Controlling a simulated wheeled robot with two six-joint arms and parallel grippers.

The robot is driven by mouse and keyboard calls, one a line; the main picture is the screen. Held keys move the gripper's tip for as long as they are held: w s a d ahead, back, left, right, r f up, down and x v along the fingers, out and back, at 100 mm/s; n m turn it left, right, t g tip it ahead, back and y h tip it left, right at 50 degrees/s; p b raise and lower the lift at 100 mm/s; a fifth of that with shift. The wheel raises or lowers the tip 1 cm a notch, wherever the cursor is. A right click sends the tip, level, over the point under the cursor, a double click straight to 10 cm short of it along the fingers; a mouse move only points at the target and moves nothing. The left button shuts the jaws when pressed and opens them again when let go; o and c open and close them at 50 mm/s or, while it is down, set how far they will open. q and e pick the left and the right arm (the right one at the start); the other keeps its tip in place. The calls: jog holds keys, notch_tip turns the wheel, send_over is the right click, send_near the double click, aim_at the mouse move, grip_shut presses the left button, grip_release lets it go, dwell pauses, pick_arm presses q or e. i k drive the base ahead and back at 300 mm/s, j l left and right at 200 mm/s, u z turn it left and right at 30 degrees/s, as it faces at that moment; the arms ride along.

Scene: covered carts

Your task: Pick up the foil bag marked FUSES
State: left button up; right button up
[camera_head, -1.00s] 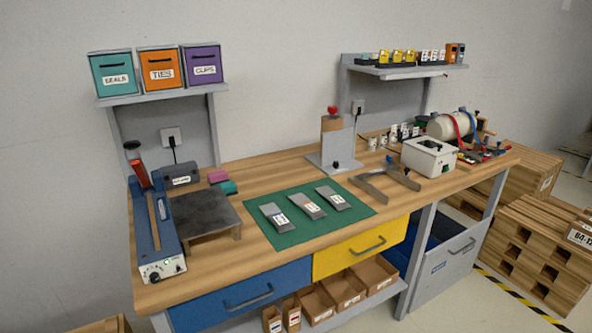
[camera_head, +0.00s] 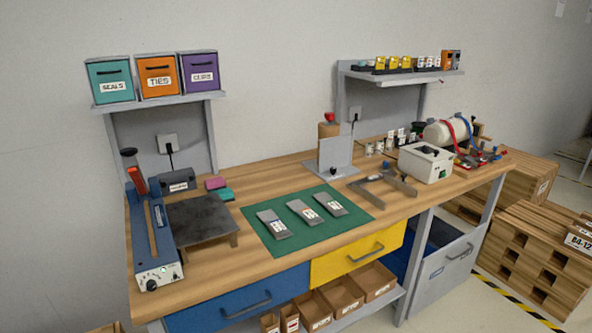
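Three grey foil bags lie flat, side by side, on a green mat (camera_head: 262,243) on the wooden workbench. They are the left bag (camera_head: 273,224), the middle bag (camera_head: 304,212) and the right bag (camera_head: 329,204). Each bears a small white label with coloured marks. The print is too small to read, so I cannot tell which is marked FUSES. Neither of my grippers is in view, and nothing covers the bags.
A blue sealer (camera_head: 152,240) and a dark raised plate (camera_head: 200,220) stand left of the mat. A grey upright stand (camera_head: 335,155) is behind it, and a grey angled frame (camera_head: 384,188) is to its right. Drawers, one blue (camera_head: 240,298) and one yellow (camera_head: 358,254), are below the benchtop.

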aim_at(268, 217)
jog(key=u, duration=0.2)
jog(key=i+l+u, duration=0.3)
jog(key=l+u, duration=0.15)
jog(key=l, duration=0.15)
jog(key=i+l+u, duration=0.2)
jog(key=l+u, duration=0.2)
jog(key=l, duration=0.25)
